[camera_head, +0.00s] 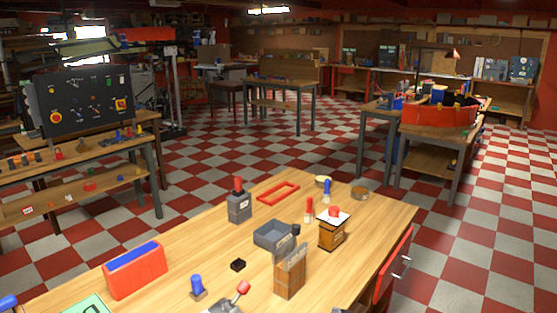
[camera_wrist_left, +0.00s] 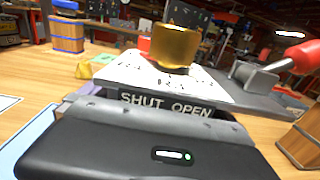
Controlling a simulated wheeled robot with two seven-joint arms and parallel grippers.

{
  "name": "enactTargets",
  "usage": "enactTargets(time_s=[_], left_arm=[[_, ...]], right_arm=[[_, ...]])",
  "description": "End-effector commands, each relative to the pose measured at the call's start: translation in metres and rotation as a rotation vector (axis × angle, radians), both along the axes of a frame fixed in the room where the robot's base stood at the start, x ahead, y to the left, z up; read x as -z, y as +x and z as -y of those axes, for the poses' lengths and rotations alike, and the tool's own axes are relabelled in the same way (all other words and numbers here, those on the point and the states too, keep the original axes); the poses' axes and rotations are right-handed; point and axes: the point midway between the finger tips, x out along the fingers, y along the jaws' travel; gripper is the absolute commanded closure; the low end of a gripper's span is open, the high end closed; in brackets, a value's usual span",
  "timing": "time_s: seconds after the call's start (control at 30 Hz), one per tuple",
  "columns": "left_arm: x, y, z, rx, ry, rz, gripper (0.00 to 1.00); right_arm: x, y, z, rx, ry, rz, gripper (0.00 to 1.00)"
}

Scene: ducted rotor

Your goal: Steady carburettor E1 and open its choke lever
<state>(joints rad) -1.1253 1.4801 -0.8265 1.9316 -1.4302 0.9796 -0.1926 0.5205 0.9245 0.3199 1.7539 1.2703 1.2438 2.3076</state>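A grey device with a red-tipped lever (camera_head: 241,290) is cut off by the bottom edge of the head view. What looks like the same device fills the middle of the left wrist view. There it has a white marked top plate (camera_wrist_left: 130,72), a brass cylinder (camera_wrist_left: 174,47) standing on it, a lettered SHUT OPEN strip (camera_wrist_left: 165,105) and a red-handled lever (camera_wrist_left: 294,56) at the right. I cannot read an E1 label. The black body of my left gripper (camera_wrist_left: 150,152) shows close in front of the device; its fingertips cannot be made out. My right gripper is not in view.
A wooden block with grey plates (camera_head: 290,275) stands to the right of the device. A blue-topped peg (camera_head: 197,286), a small black block (camera_head: 238,265), a grey tray (camera_head: 273,236) and a red box (camera_head: 134,270) stand nearby. Bare tabletop (camera_head: 195,250) lies between.

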Motion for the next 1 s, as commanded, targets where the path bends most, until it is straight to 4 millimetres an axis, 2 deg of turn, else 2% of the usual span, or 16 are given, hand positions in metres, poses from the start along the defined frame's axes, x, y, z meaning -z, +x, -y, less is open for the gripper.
enactTargets(time_s=[0.37, 0.57, 0.8, 1.0], left_arm=[[-0.001, -0.005, 0.007, 0.001, 0.000, 0.001, 0.00], [0.000, -0.025, 0.029, 0.003, -0.002, 0.001, 0.00], [0.000, -0.060, 0.066, 0.003, -0.002, 0.001, 0.00], [0.000, -0.078, 0.085, 0.001, -0.001, 0.001, 0.00]], right_arm=[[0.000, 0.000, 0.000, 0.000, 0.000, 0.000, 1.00], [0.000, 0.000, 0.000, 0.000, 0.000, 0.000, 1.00], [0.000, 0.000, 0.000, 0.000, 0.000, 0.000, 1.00], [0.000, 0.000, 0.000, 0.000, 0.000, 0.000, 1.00]])
